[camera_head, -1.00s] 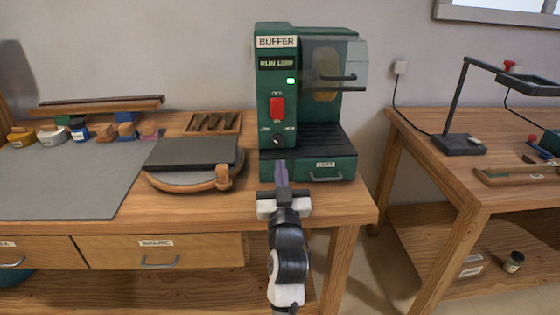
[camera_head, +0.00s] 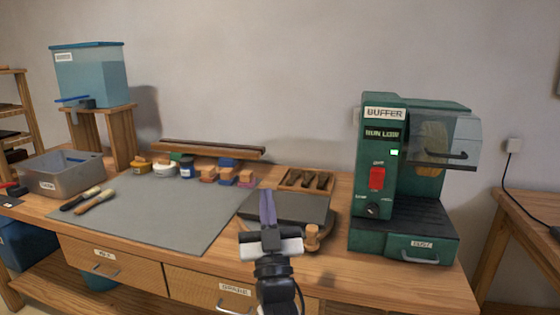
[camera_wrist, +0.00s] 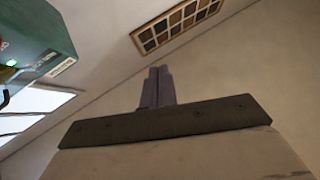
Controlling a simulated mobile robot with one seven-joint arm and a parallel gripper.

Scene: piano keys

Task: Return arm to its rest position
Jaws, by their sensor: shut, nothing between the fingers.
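My gripper (camera_head: 267,207) is in the lower middle of the head view, with its fingers together and nothing between them. The fingers overlap the dark slab (camera_head: 302,207) in the picture. A corner of the machine also shows at the upper left of the wrist view (camera_wrist: 40,40).
The wooden workbench (camera_head: 345,270) carries a grey mat (camera_head: 165,215), a metal bin (camera_head: 50,176), brushes, small jars and blocks. A wooden tool tray (camera_head: 290,180) lies behind the slab. A blue tank (camera_head: 92,75) stands at the back left. A second bench (camera_head: 525,222) is at right.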

